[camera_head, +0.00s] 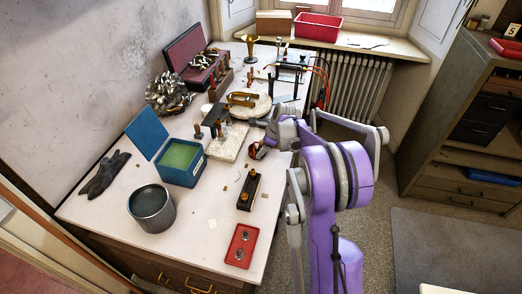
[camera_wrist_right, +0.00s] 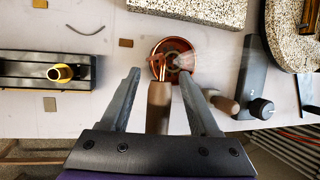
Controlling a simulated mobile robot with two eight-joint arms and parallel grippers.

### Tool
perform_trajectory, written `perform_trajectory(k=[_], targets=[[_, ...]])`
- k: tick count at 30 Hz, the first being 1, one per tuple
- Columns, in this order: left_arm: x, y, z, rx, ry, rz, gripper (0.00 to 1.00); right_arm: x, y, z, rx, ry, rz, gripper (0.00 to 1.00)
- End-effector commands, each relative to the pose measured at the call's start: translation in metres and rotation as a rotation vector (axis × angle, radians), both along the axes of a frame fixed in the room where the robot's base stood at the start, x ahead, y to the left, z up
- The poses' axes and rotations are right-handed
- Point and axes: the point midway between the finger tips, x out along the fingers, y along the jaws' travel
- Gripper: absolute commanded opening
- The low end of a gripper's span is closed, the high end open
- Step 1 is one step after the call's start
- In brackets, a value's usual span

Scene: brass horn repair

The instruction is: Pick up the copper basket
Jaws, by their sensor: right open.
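The copper basket (camera_wrist_right: 178,58), a small round copper-coloured bowl, lies on the white bench in front of my right gripper. In the head view it (camera_head: 257,151) sits near the bench's right edge, just below my right wrist. My right gripper (camera_wrist_right: 160,76) is open, its two dark fingers spread on either side of a brown wooden handle (camera_wrist_right: 158,104). The handle lies in line with the basket; whether the fingers touch it I cannot tell. The basket is just beyond the fingertips. My left gripper is not in view.
A stone slab (camera_head: 228,141) lies left of the basket. A black block (camera_head: 249,190) and a red tray (camera_head: 241,245) lie toward the front. A dark tool (camera_wrist_right: 256,80) and another wooden handle (camera_wrist_right: 222,103) are close right of the fingers. A green-filled blue box (camera_head: 181,163) stands left.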

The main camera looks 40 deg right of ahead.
Motion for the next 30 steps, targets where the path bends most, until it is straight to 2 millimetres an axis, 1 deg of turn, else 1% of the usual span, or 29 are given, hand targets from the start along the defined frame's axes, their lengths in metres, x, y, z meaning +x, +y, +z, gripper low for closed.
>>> perform_trajectory(k=[4,5,6,8,12,15,26,28,30], targets=[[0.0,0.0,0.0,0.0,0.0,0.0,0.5,0.0,0.0,0.0,0.0,0.0,0.0,0.62],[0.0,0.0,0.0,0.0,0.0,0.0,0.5,0.0,0.0,0.0,0.0,0.0,0.0,0.58],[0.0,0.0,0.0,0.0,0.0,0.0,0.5,0.0,0.0,0.0,0.0,0.0,0.0,0.51],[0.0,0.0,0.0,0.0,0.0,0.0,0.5,0.0,0.0,0.0,0.0,0.0,0.0,0.4],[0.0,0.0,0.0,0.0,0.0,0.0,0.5,0.0,0.0,0.0,0.0,0.0,0.0,0.15],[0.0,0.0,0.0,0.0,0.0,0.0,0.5,0.0,0.0,0.0,0.0,0.0,0.0,0.0],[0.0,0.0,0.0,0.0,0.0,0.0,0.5,0.0,0.0,0.001,0.0,0.0,0.0,0.0],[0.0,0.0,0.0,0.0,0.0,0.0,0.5,0.0,0.0,0.005,0.0,0.0,0.0,0.0],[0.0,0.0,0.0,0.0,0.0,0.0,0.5,0.0,0.0,0.013,0.0,0.0,0.0,0.0]])
